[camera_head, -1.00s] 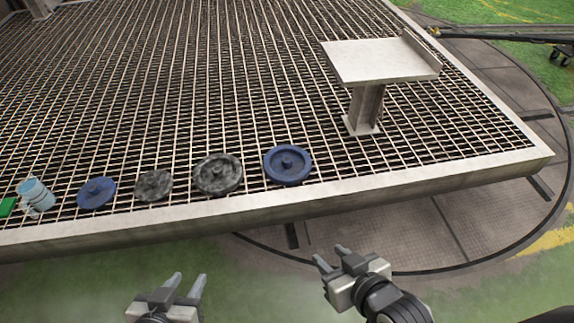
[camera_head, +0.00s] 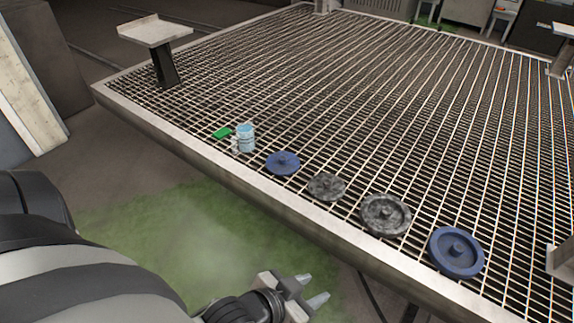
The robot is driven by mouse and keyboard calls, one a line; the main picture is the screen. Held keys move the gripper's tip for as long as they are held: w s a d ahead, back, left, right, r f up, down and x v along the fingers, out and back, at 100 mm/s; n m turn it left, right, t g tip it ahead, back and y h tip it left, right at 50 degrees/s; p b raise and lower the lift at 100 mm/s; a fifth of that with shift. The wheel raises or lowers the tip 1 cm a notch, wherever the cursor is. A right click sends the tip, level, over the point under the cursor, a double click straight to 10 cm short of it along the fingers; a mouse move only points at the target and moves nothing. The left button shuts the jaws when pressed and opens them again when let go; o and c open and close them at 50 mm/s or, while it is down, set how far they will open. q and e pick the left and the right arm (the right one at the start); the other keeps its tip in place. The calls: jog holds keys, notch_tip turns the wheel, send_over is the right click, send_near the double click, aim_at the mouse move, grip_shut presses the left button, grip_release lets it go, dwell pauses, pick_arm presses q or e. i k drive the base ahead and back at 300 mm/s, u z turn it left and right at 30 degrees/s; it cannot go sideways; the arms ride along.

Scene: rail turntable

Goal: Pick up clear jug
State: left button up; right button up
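The clear jug (camera_head: 245,138), pale blue and see-through with a handle on its left side, stands upright on the grating near the platform's front edge. My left gripper (camera_head: 311,289) is at the bottom of the view, in front of the platform edge and well apart from the jug. Its two fingers are spread and nothing is between them. My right gripper is out of view.
A small green block (camera_head: 222,133) lies just left of the jug. A blue disc (camera_head: 283,163), two grey discs (camera_head: 326,186) (camera_head: 385,214) and another blue disc (camera_head: 456,252) line the edge to the right. The platform rim (camera_head: 250,202) runs between gripper and jug.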

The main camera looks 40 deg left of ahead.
aim_at(245, 135)
jog(key=u, duration=1.5)
